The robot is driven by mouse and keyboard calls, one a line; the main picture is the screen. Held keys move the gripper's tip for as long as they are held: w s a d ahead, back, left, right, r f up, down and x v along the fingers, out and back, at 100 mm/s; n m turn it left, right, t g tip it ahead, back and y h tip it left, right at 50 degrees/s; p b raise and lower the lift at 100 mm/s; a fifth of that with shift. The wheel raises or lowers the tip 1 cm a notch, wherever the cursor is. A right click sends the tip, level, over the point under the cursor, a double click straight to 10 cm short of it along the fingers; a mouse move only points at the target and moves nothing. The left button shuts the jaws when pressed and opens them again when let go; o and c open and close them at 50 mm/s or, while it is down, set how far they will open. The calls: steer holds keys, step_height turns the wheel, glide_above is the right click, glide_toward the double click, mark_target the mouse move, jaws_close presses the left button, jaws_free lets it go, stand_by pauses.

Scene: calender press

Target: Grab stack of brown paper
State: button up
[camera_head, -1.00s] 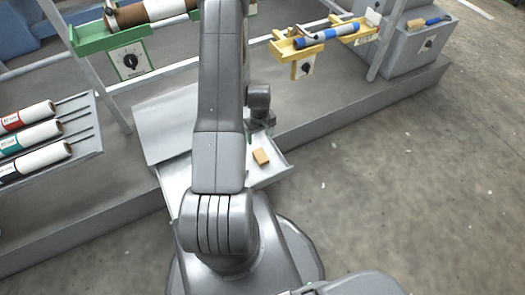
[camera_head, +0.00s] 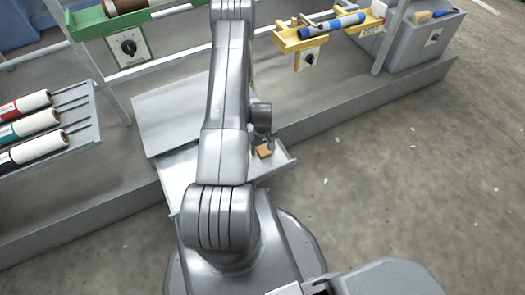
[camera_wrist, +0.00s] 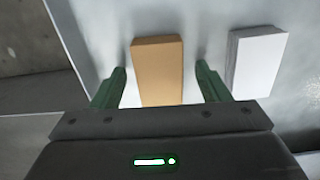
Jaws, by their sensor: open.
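The stack of brown paper (camera_wrist: 158,68) lies on the light grey tray (camera_wrist: 100,20) in the wrist view, between the two green fingers of my gripper (camera_wrist: 160,85). The fingers are open, with a gap on each side of the stack. The stack's near end is hidden behind the gripper body. In the head view the brown stack (camera_head: 264,151) shows small in the open tray (camera_head: 283,163), with my gripper (camera_head: 262,142) right over it and partly hidden by my arm.
A white paper stack (camera_wrist: 257,62) lies to the right of the brown one in the wrist view. Rolls (camera_head: 33,123) rest on a rack at the left. A yellow holder (camera_head: 300,40) carries a blue roll (camera_head: 333,26) at upper right. Open floor lies at right.

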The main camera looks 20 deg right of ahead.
steer(key=c, duration=1.1)
steer(key=shift+o, duration=0.2)
steer(key=shift+r, duration=0.1)
